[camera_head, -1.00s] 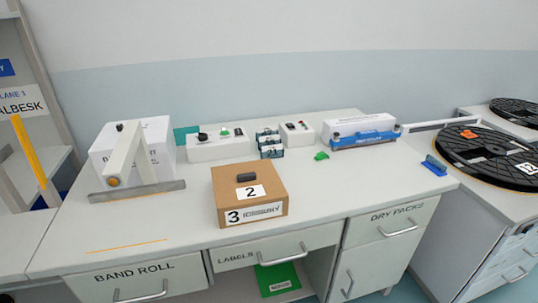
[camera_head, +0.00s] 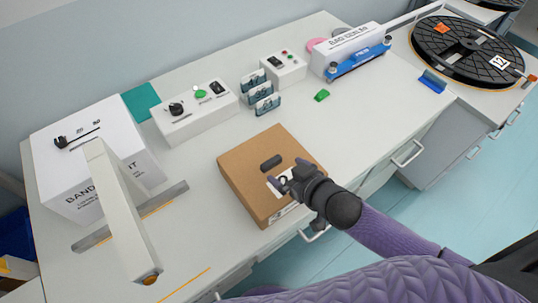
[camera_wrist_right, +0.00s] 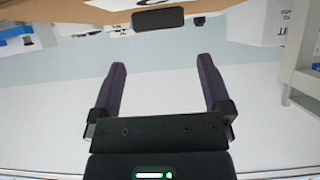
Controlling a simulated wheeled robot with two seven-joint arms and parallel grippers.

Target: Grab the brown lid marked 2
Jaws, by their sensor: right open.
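The brown lid (camera_head: 246,158) tops a cardboard box on the bench, with a black handle (camera_head: 270,162) on it. The white "2" label is mostly covered by my right gripper. My right gripper (camera_head: 290,174) is open and empty, above the lid's near right part, close to the handle. In the right wrist view, the two purple fingers (camera_wrist_right: 162,66) are spread, with nothing between them. The handle (camera_wrist_right: 158,18) appears beyond the fingertips at the top, and part of the brown lid (camera_wrist_right: 60,13) shows at the top left. My left gripper is not in view.
A white box with a slanted arm (camera_head: 115,190) stands left of the cardboard box. Behind are a white control box (camera_head: 195,115), small blue-and-white holders (camera_head: 262,92) and a blue-fronted sealer (camera_head: 358,62). A black reel (camera_head: 465,50) lies at right. Bench space right of the lid is clear.

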